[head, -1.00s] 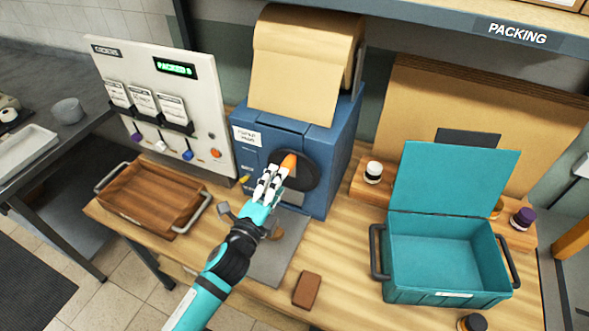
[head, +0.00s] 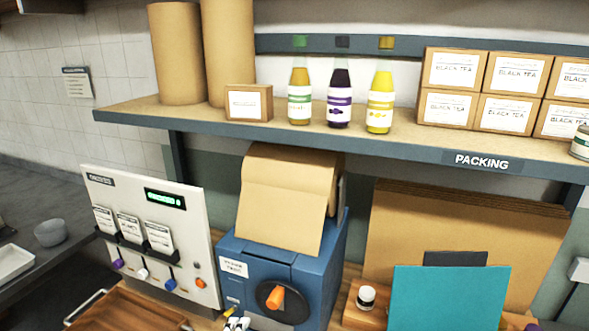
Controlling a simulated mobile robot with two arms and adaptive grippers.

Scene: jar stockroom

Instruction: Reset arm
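Only the white fingertips of my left gripper (head: 238,324) show, at the bottom edge of the head view. They are just below and left of the orange handle (head: 276,297) on the black disc of the blue machine (head: 312,290), with a visible gap in the picture between them and the handle. The rest of that arm is cut off by the frame, and whether the fingers are open or shut is unclear. My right gripper is not in view.
A shelf (head: 400,143) marked PACKING crosses above, with bottles, brown rolls and tea boxes. Below stand a white panel (head: 180,215), a wooden tray (head: 130,312) and a teal lid (head: 448,300). A grey counter (head: 60,270) is at left.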

